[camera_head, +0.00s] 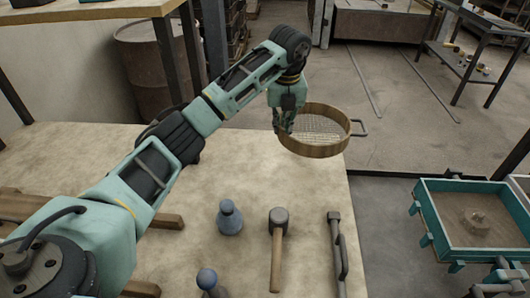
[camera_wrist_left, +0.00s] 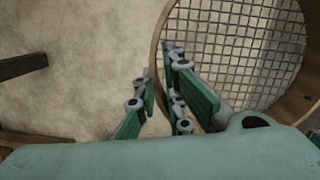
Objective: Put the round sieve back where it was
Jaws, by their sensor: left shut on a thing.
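The round sieve (camera_head: 318,146) has a wooden ring, a wire mesh and a metal handle at its right side. My left gripper (camera_head: 286,122) is shut on the left part of its rim, and the sieve is over the far right part of the table (camera_head: 200,262). In the left wrist view the sieve's mesh (camera_wrist_left: 235,45) fills the upper right. The left gripper's fingers (camera_wrist_left: 165,95) show there at the ring's near left edge. Whether the sieve touches the table is hard to tell.
A teal-edged sand box (camera_head: 470,215) stands at the right, beyond the table's edge. The table's far middle is clear.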

